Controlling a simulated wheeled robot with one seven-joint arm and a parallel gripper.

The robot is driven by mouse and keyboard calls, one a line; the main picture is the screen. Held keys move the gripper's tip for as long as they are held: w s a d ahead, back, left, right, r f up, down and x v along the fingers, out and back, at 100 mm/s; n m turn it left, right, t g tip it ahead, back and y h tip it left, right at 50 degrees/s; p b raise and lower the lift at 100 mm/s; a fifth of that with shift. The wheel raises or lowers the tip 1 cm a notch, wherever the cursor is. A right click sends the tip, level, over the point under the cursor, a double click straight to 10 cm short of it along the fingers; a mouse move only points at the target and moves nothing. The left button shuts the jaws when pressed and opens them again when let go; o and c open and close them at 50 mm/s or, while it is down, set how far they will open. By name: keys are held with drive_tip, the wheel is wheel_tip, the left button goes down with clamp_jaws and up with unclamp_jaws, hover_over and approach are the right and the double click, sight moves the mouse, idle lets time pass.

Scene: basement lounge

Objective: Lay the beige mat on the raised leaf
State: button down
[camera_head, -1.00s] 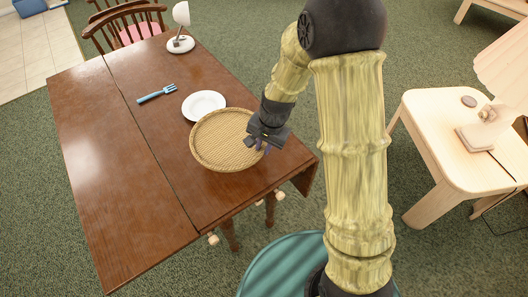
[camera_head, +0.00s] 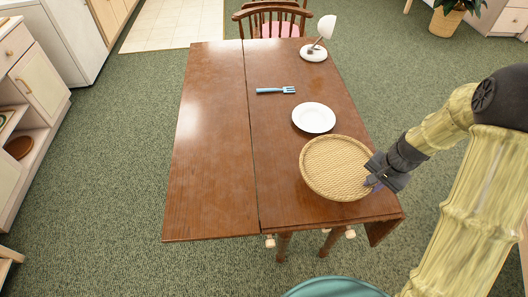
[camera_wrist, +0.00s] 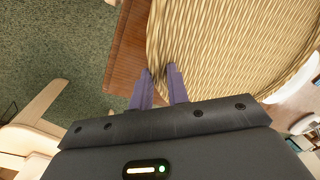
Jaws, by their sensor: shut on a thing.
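The beige mat (camera_head: 335,165) is a round woven disc with a rim. It is over the near right part of the brown table. My gripper (camera_head: 374,182) is shut on its right edge; in the wrist view the purple fingers (camera_wrist: 160,72) meet the mat's rim (camera_wrist: 215,55). I cannot tell whether the mat touches the tabletop. The raised leaf (camera_head: 215,150) is the flat, bare section left of the long seam. Another leaf (camera_head: 384,229) hangs down at the table's right side.
A white plate (camera_head: 314,118) lies just behind the mat. A small white lamp (camera_head: 314,53) stands at the far right corner. A chair (camera_head: 272,20) stands behind the table.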

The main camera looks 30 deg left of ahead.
drive_tip(key=d+f+n, duration=0.1)
drive_tip(key=d, duration=0.2)
drive_tip(key=w+d+f+n, duration=0.1)
drive_tip(key=d, duration=0.2)
drive_tip(key=w+d+f+n, duration=0.1)
drive_tip(key=d, duration=0.1)
drive_tip(key=shift+d+f+n+g, duration=0.3)
drive_tip(key=shift+d+f, duration=0.1)
